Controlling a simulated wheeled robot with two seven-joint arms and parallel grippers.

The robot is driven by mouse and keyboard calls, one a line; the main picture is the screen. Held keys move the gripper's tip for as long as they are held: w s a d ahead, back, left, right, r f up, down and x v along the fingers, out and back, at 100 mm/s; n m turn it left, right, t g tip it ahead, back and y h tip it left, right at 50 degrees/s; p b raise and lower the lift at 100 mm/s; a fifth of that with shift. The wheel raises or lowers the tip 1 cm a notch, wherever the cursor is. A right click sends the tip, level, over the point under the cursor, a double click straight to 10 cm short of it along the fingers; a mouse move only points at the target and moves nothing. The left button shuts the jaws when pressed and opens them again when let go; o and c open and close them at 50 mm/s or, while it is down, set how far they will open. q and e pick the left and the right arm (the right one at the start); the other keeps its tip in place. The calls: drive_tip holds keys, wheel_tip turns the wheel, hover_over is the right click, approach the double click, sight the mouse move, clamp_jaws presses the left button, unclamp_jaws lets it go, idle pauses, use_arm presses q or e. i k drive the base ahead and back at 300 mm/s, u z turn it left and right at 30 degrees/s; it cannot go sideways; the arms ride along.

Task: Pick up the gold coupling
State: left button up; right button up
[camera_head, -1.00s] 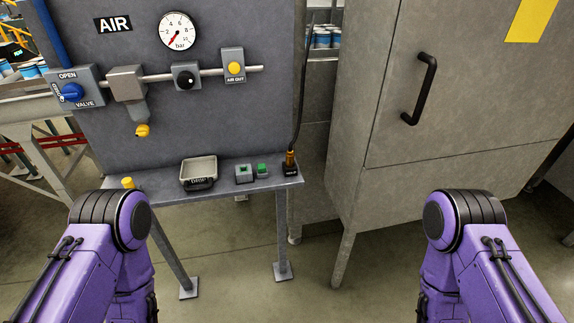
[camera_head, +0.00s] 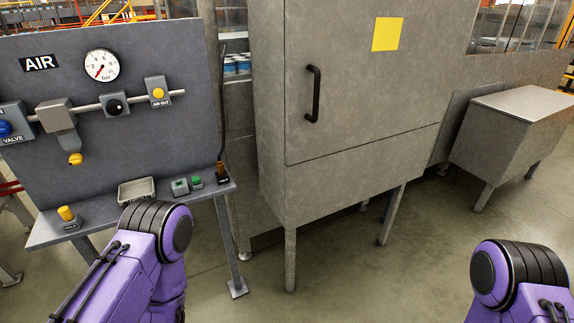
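A gold-brown coupling (camera_head: 220,168) stands upright at the end of a black hose (camera_head: 222,100), in a small black holder (camera_head: 223,179) at the right end of the shelf below the air panel. My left arm shows at the lower left, in front of part of the shelf. My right arm shows at the lower right corner, far from the coupling. Neither gripper is in view.
The shelf (camera_head: 100,225) also holds a yellow knob-like piece (camera_head: 66,213), a grey tray (camera_head: 136,190) and small green-topped blocks (camera_head: 180,186). A grey cabinet (camera_head: 350,110) stands to the right. A metal box (camera_head: 515,135) stands farther right. Open floor lies in front.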

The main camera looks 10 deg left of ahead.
sight(220, 166)
drive_tip(key=z, duration=1.15)
drive_tip(key=i, duration=1.2)
drive_tip(key=u, duration=1.9)
